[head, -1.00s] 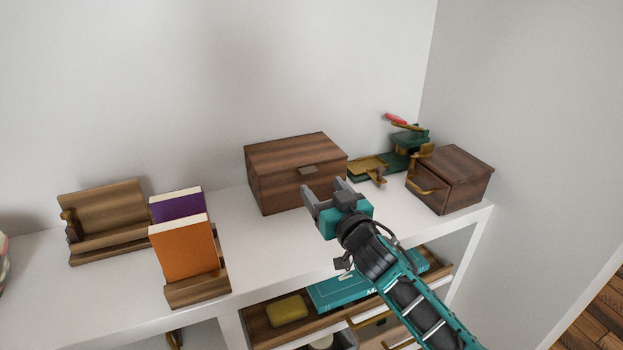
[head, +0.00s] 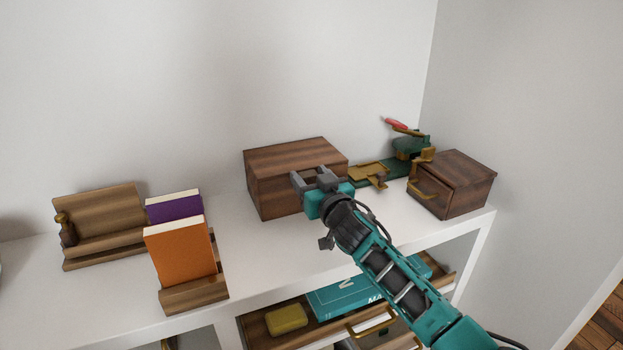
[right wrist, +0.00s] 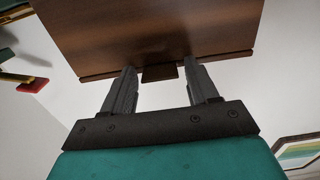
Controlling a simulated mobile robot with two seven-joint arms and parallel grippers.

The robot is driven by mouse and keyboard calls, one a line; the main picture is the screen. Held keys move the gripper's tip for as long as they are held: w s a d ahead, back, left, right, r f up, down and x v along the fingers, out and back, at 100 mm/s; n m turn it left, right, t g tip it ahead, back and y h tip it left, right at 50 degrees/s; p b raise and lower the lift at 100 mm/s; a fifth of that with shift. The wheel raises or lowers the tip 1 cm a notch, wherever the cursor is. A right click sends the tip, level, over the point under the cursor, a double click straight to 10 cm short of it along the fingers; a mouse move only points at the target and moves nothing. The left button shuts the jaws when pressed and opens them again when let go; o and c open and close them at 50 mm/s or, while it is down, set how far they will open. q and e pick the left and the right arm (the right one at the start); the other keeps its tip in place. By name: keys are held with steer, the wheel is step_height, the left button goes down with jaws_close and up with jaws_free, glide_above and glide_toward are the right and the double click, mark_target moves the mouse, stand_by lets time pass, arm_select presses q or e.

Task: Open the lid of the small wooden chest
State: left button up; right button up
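The small wooden chest (head: 272,179) stands on the white shelf against the wall, with its lid (head: 295,153) shut. My right gripper (head: 311,178) is at the chest's front, fingers open and pointing at it, hiding the front tab in the head view. In the right wrist view the chest (right wrist: 150,30) fills the top, and its small dark tab (right wrist: 160,73) lies between the two spread fingertips of the gripper (right wrist: 162,76). The fingers are apart from the tab on both sides. Whether the fingertips touch the chest front is unclear. My left gripper is out of view.
A smaller wooden box with a brass handle (head: 453,186) and a green-and-brass device (head: 411,146) stand to the right. Orange (head: 181,252) and purple (head: 174,209) books and a wooden stand (head: 102,218) are left. An open drawer (head: 262,325) juts out below.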

jaws_close()
stand_by(0.3)
